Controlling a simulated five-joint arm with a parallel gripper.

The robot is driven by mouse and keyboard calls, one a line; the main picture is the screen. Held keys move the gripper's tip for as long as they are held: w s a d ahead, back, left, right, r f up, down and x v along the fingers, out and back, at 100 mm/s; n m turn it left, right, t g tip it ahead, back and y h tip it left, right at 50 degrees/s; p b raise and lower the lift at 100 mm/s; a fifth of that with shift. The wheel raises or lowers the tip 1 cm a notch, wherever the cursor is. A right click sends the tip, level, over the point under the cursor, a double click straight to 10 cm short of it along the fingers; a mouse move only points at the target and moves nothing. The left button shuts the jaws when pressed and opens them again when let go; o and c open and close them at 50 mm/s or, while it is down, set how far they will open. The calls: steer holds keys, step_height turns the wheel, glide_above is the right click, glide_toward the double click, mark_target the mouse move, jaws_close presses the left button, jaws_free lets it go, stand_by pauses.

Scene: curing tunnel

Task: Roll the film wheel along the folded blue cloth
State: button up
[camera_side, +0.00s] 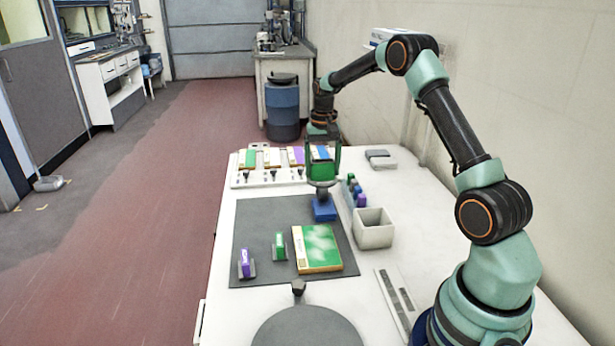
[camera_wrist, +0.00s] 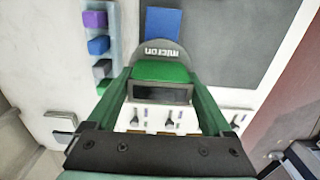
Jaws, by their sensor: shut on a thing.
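My gripper (camera_side: 322,172) has green fingers and is shut on the film wheel, above the far right part of the dark mat. The film wheel (camera_side: 322,190) is a grey disc with a green block; the wrist view shows it (camera_wrist: 160,48) between the fingers, marked "micron". The folded blue cloth (camera_side: 324,211) lies on the mat's far right corner, just below the wheel. In the wrist view the cloth (camera_wrist: 163,22) shows just beyond the wheel's rim, which overlaps it in the picture. I cannot tell whether the wheel touches the cloth.
The dark mat (camera_side: 265,222) also bears a purple block (camera_side: 245,262), a green block (camera_side: 280,246) and a green panel (camera_side: 318,247). A white bin (camera_side: 373,229) and a rack of coloured blocks (camera_side: 353,191) stand close right. A white rack (camera_side: 265,178) stands behind, a round grey plate (camera_side: 305,328) in front.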

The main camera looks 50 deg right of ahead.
steer(key=shift+r, duration=0.15)
steer(key=shift+r, duration=0.9)
steer(key=s+a, duration=0.4)
steer(key=shift+s+a, duration=0.25)
steer(key=shift+a, duration=0.05)
steer(key=shift+f, duration=1.15)
stand_by(2.3)
